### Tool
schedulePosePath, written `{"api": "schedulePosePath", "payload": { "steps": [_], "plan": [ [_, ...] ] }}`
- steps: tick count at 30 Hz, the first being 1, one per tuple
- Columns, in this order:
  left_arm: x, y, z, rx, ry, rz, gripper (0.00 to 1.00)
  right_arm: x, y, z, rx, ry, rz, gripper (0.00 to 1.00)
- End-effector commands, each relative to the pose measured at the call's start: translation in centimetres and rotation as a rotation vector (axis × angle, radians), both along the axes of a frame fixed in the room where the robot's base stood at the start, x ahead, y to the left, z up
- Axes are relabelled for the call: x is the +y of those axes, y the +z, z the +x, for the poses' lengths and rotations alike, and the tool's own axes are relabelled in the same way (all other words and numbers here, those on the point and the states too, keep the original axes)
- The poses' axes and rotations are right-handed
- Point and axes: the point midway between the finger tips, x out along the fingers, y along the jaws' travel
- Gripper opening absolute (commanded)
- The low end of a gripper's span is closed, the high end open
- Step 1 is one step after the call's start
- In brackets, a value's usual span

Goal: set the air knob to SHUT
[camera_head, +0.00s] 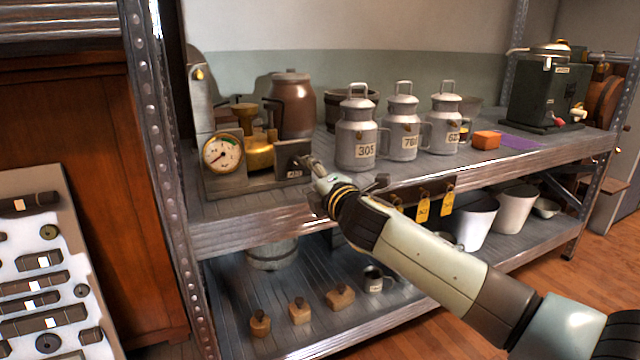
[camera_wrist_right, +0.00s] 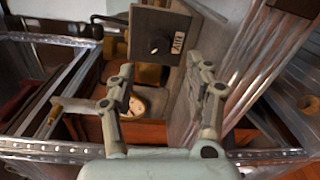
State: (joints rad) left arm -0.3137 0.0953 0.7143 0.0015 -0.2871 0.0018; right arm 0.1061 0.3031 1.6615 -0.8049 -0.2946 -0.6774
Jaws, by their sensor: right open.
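The air knob (camera_wrist_right: 158,43) is a small dark knob on the face of a grey-brown box (camera_wrist_right: 150,20) in the right wrist view. A pale label reading AIR (camera_wrist_right: 178,42) is beside it. In the head view the box (camera_head: 293,153) stands at the right end of the brass apparatus with a dial gauge (camera_head: 221,154), on the upper shelf. My right gripper (camera_head: 318,180) is open in front of this box. In the wrist view its fingers (camera_wrist_right: 160,68) are spread, with the knob beyond and between them, apparently apart from it. The knob's exact setting is too small to tell. My left gripper is not in view.
Grey milk cans (camera_head: 356,142) stand right of the apparatus, with an orange block (camera_head: 486,140) farther along. Yellow tags (camera_head: 423,206) hang at the shelf's front edge (camera_head: 250,234). A metal upright (camera_head: 155,120) bounds the shelf at left. The lower shelf holds wooden blocks (camera_head: 300,311) and a mug (camera_head: 373,280).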

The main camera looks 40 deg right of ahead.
Motion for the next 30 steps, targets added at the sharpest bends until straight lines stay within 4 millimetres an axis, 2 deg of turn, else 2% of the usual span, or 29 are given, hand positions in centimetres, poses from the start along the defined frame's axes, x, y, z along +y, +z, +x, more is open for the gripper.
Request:
{"api": "schedulePosePath", "payload": {
  "steps": [3, 9, 27, 30],
  "plan": [
    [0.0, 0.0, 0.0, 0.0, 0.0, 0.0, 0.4, 0.6, 0.0, -2.3, 0.002, 0.001, -0.002, 0.52],
    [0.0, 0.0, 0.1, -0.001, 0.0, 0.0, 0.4, 1.1, 0.2, -4.3, 0.0, 0.001, -0.002, 0.52],
    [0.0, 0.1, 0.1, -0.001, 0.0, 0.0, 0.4, 1.1, 0.2, -4.6, 0.001, 0.001, -0.001, 0.52],
    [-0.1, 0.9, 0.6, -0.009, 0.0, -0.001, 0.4, 1.4, -0.6, -5.6, 0.03, -0.004, 0.014, 0.52]
  ]
}}
